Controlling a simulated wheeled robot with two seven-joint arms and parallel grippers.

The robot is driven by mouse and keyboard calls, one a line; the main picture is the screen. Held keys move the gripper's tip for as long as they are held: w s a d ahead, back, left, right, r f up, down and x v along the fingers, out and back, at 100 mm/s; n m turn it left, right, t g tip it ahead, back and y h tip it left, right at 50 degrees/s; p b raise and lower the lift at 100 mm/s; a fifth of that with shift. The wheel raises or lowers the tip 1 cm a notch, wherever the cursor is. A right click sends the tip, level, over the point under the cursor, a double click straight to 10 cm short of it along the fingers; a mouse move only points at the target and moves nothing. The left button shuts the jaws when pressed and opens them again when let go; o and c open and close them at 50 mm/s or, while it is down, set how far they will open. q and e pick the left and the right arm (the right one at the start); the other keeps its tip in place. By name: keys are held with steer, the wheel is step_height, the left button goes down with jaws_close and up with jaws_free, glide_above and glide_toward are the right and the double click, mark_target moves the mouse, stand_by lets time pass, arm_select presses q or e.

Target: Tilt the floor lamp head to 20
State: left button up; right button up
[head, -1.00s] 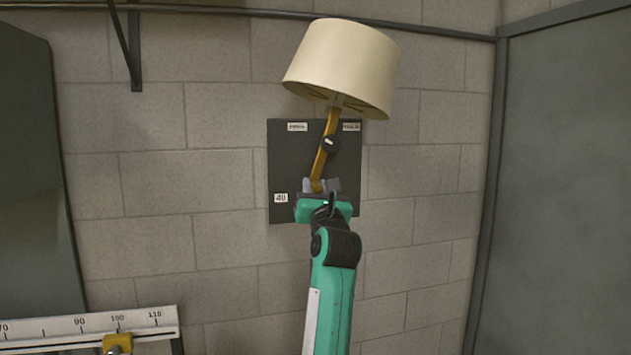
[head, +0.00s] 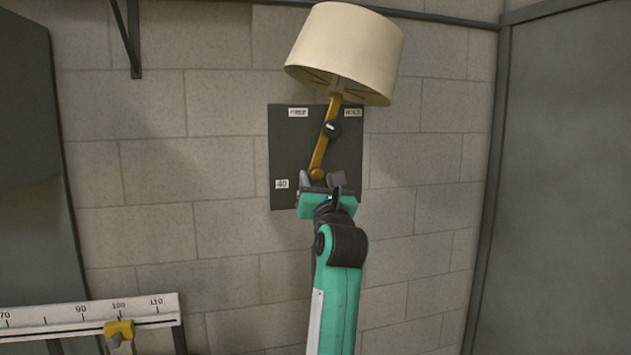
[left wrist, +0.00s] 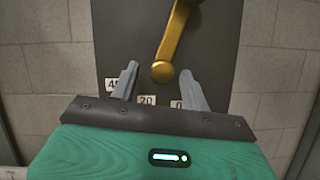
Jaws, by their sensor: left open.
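The floor lamp has a cream shade (head: 345,50), tilted, on top of a brass arm (head: 319,155) that leans right at its top. My left gripper (head: 320,181) is open and empty just below the arm's round lower end. In the left wrist view, that brass end (left wrist: 162,71) appears between the open fingertips, with a label reading 20 (left wrist: 147,100) below it. Whether they touch is unclear. My right gripper is out of view.
A white ruled scale (head: 60,317) with a yellow slider (head: 119,330) is at the lower left. A grey block wall (head: 160,160) stands behind. Dark panels (head: 570,170) flank it, and a rail runs along the top. The space beside the lamp looks clear.

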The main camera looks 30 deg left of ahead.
arm_select(q)
steer(key=b+v, duration=0.4)
steer(key=v, duration=0.6)
steer(key=shift+s, duration=0.25)
steer(key=shift+w+d+f, duration=0.1)
